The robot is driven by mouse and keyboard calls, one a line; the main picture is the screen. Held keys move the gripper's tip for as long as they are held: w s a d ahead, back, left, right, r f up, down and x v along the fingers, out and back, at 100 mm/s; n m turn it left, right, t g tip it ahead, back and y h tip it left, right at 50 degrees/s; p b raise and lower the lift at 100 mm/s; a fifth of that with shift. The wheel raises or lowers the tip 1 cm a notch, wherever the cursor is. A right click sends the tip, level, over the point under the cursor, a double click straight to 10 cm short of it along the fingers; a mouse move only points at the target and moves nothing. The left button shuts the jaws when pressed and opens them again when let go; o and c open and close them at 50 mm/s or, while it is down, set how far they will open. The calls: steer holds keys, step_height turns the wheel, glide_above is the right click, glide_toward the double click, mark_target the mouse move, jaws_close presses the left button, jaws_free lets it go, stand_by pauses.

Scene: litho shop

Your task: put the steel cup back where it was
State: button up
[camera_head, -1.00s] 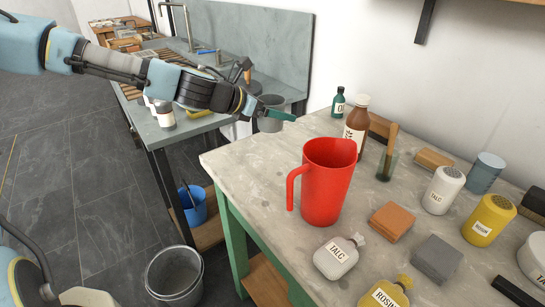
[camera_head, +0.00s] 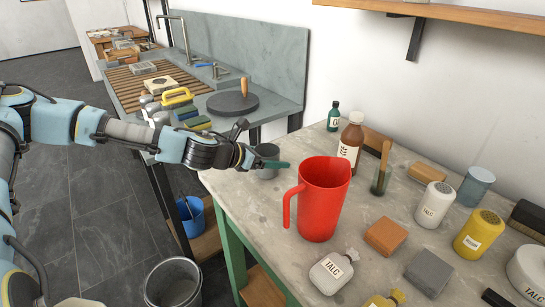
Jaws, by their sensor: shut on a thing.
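The steel cup (camera_head: 267,151) is a small grey cup at the far left corner of the grey-topped bench (camera_head: 235,187). My gripper (camera_head: 274,164) is shut on it from the left, with a teal finger across its front. The cup looks upright. Its base is at or just above the bench top; I cannot tell whether it touches. The finger hides part of its side.
A red jug (camera_head: 322,200) stands close in front, to the right of the cup. A brown bottle (camera_head: 350,140) and a small green bottle (camera_head: 333,117) stand behind. Talc, rosin and blocks fill the right side. Bare bench lies between the cup and the jug.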

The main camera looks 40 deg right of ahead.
steer(key=shift+f, duration=0.2)
steer(key=o, duration=1.2)
steer(key=shift+o, duration=0.2)
